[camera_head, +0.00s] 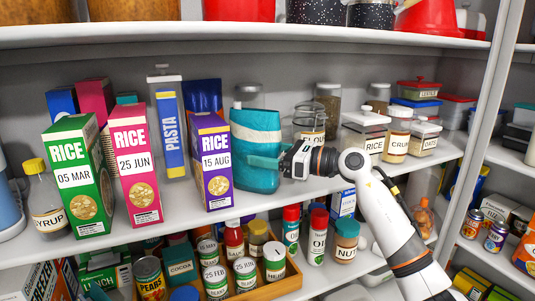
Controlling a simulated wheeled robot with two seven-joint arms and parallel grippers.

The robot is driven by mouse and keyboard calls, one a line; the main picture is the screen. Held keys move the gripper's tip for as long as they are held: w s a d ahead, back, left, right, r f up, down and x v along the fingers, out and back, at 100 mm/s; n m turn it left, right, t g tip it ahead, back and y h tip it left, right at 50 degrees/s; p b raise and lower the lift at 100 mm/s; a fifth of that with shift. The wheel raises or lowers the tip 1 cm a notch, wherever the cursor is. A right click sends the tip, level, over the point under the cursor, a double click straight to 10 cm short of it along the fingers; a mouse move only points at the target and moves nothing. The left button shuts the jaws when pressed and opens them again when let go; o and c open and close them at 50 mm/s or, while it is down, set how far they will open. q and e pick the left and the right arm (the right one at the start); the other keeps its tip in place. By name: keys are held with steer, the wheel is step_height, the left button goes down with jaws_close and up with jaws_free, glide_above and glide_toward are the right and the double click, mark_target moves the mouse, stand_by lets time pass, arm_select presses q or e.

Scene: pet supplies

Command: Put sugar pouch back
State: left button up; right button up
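A teal pouch (254,128), which I take for the sugar pouch, is upright on or just above the middle shelf, right of the purple rice box (215,170). No label is readable on it. My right gripper (266,162) reaches in from the right at its lower right side. One finger lies across the pouch's front face, and the other is hidden behind it; the gripper appears shut on the pouch. Whether the pouch's base touches the shelf is hard to tell. My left gripper is not in view.
A flour jar (309,122) stands close behind my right gripper. A wooden crate (262,292) of cans is below. The front shelf strip (300,193) is bare.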

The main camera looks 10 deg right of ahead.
steer(key=shift+d+r, duration=0.1)
steer(key=shift+d, duration=0.05)
steer(key=b+v, duration=0.4)
steer(key=v, duration=0.7)
steer(key=shift+s+d, duration=0.25)
steer(key=shift+s, duration=0.1)
